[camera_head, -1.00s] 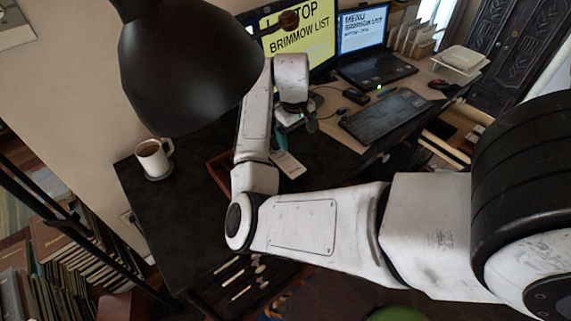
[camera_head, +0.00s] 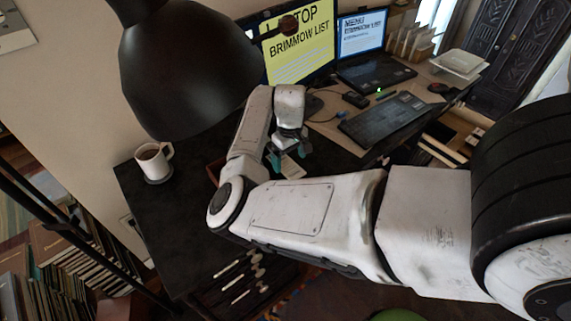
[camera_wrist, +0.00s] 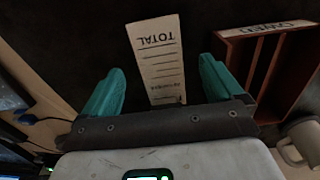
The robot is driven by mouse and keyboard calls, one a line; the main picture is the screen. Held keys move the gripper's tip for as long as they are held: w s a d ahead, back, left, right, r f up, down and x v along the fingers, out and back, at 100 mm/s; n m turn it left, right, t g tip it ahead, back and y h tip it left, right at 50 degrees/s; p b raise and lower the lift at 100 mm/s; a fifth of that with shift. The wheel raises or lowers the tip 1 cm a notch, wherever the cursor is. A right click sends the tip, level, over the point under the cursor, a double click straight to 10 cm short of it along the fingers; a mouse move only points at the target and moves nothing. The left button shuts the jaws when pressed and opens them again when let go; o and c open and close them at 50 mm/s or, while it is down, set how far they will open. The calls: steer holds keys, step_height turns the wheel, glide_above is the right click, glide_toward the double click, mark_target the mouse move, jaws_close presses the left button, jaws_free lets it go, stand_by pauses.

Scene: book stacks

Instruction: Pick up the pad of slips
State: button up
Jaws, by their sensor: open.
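The pad of slips (camera_wrist: 158,55) is a pale narrow block with "TOTAL" printed on it, lying on the dark desktop. In the wrist view it lies between and beyond the two teal fingers of my gripper (camera_wrist: 162,88), which are apart with nothing held. In the head view my gripper (camera_head: 288,160) is low over the desk, pointing down, with the pad (camera_head: 292,168) just below it and partly hidden by the fingers. I cannot tell the exact height of the fingers above the pad.
A reddish wooden tray (camera_wrist: 228,75) stands right of the pad in the wrist view. A white mug (camera_head: 152,160) is at the desk's left. A keyboard (camera_head: 385,118), laptop (camera_head: 375,72) and monitor (camera_head: 300,45) stand behind. A dark lamp shade (camera_head: 185,75) hangs near my arm.

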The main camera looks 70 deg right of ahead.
mark_target(286, 165)
steer(key=shift+f, duration=1.4)
steer(key=shift+c, duration=0.2)
steer(key=c, duration=1.2)
steer(key=shift+r, duration=0.1)
